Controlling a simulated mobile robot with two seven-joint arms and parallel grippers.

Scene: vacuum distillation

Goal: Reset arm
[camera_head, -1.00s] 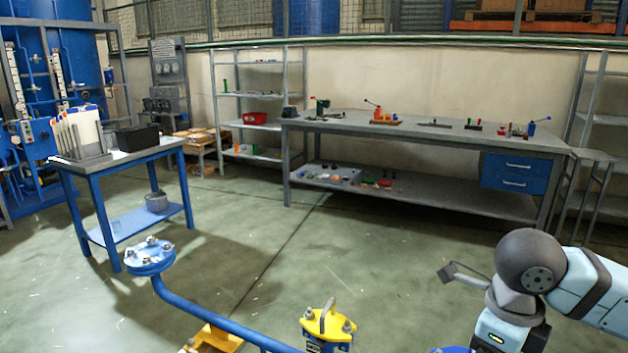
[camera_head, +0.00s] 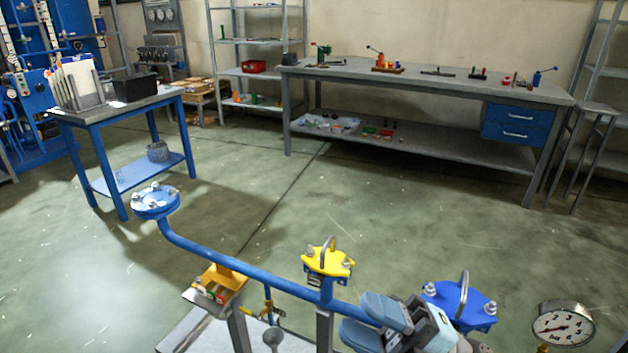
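My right gripper (camera_head: 363,319) is low in the head view, right of centre, in front of the blue pipe (camera_head: 255,272). Its two light blue-grey fingers point left and stand apart, with nothing seen between them. The rest of the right arm is mostly below the picture. The yellow flange cover (camera_head: 328,262) is up and left of the gripper. The blue flange cover (camera_head: 459,303) with a metal handle is to its right. My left gripper is not in view.
A pressure gauge (camera_head: 562,327) stands at lower right. The pipe's left end carries a bolted blue flange (camera_head: 156,200). A blue-legged table (camera_head: 135,104) is at left, a long workbench (camera_head: 440,84) at the back. The floor between is clear.

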